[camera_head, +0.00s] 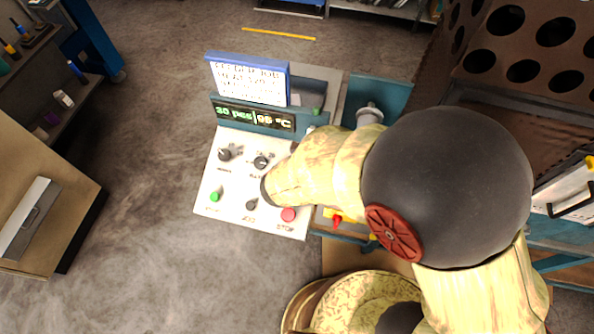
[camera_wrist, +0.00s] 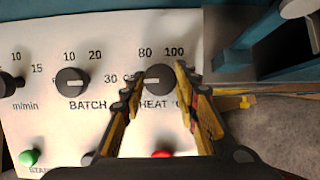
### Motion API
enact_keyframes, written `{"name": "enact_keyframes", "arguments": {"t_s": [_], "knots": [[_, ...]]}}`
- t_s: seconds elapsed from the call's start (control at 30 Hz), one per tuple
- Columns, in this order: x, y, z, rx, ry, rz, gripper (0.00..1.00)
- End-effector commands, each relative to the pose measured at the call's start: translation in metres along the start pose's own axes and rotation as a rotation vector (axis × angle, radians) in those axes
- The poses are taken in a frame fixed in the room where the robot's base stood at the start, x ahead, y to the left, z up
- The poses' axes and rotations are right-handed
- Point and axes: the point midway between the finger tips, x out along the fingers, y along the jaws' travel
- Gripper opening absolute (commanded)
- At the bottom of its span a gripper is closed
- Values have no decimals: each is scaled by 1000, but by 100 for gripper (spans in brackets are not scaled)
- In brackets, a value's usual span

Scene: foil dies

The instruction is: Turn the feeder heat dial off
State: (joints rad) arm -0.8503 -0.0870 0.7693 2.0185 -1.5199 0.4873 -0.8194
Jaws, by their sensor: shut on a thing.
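The heat dial (camera_wrist: 158,78) is a round black knob with a pale line, on the white control panel (camera_wrist: 108,28) in the wrist view. Its line lies about level, its end toward the left, near a label partly hidden by my left finger. Marks 80 and 100 stand above it, and HEAT is printed below. My gripper (camera_wrist: 160,76) has a finger on each side of the dial and is shut on it. In the head view my arm covers the heat dial and my gripper; the panel (camera_head: 233,180) shows left of the arm.
The batch dial (camera_wrist: 72,82) and another dial (camera_head: 225,154) sit to the left. A green button (camera_head: 215,196), a black knob (camera_head: 251,204) and the red stop button (camera_head: 288,214) are below. A display (camera_head: 254,117) reads about 30 and 95 °C. Teal machine parts stand right of the panel.

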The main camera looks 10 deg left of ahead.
Motion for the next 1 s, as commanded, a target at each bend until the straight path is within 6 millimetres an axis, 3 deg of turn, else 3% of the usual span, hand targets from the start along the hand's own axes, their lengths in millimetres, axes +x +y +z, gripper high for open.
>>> {"name": "enact_keyframes", "arguments": {"t_s": [0.27, 0.3, 0.6, 1.0], "knots": [[0, 0, 1, -2, -1, 0, 5], [0, 0, 1, -1, -1, 0, 31], [0, 0, 0, -1, -1, 0, 48], [-6, 1, 1, -2, -2, 1, 49]]}}
